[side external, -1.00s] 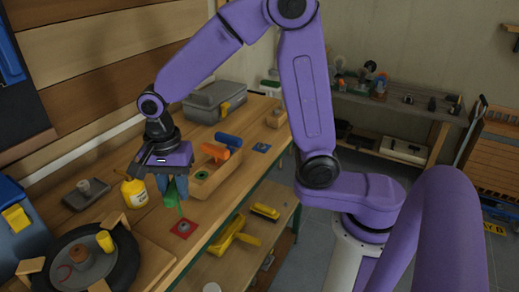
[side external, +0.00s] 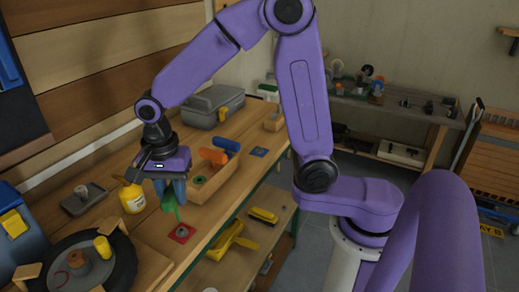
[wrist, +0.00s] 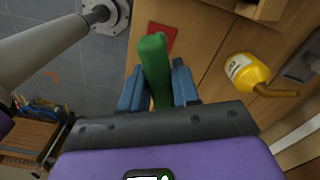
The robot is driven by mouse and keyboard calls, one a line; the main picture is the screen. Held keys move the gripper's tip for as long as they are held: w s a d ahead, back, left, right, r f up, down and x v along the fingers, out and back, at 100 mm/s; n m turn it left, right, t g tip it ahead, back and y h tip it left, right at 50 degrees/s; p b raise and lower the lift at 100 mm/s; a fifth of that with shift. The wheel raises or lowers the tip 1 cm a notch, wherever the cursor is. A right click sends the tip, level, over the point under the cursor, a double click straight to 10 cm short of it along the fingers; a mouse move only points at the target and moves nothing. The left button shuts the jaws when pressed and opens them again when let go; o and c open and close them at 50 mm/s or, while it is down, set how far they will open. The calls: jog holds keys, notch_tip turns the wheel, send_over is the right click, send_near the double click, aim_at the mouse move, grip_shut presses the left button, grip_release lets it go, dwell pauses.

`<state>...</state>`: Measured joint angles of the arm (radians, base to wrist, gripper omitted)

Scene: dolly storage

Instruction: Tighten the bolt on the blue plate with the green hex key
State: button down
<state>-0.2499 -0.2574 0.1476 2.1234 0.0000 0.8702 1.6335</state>
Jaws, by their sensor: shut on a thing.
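My gripper (side external: 171,191) is shut on the green hex key (side external: 168,197) above the workbench. The key's thin end points down toward the red plate (side external: 187,229), close to the grey bolt (side external: 181,232) on it; I cannot tell whether they touch. In the wrist view, the green key (wrist: 154,62) stands between the blue fingers of my gripper (wrist: 158,88) and partly covers the red plate (wrist: 168,33). The blue plate (side external: 259,152) lies farther back, near the bench's right edge, away from my gripper. Its bolt is too small to make out.
A wooden box (side external: 213,185) with orange and blue tools stands right of my gripper. A yellow bottle (side external: 133,198) stands to the left, also in the wrist view (wrist: 247,72). A wheel (side external: 120,262) lies at front left. A grey toolbox (side external: 212,105) is at the back.

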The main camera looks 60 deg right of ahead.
jog(key=shift+r, duration=0.1)
jog(key=r, duration=0.9)
jog(key=shift+w+d+r, duration=0.1)
jog(key=shift+d, duration=0.15)
jog(key=w+d+m, duration=0.2)
jog(key=d+m, duration=0.1)
jog(key=d, duration=0.8)
jog(key=w+d+m, duration=0.3)
jog(key=d+m, duration=0.1)
jog(key=d, duration=0.6)
jog(key=s+d+m, duration=0.2)
jog(key=s+d, duration=0.1)
jog(key=d, duration=0.6)
jog(key=s+d+m, duration=0.2)
jog(key=d+m, duration=0.1)
jog(key=d, duration=0.5)
jog(key=f, duration=0.5)
jog(key=shift+s+d+f, duration=0.1)
jog(key=shift+d+f, duration=0.05)
jog(key=shift+d, duration=0.1)
jog(key=shift+f, duration=2.8)
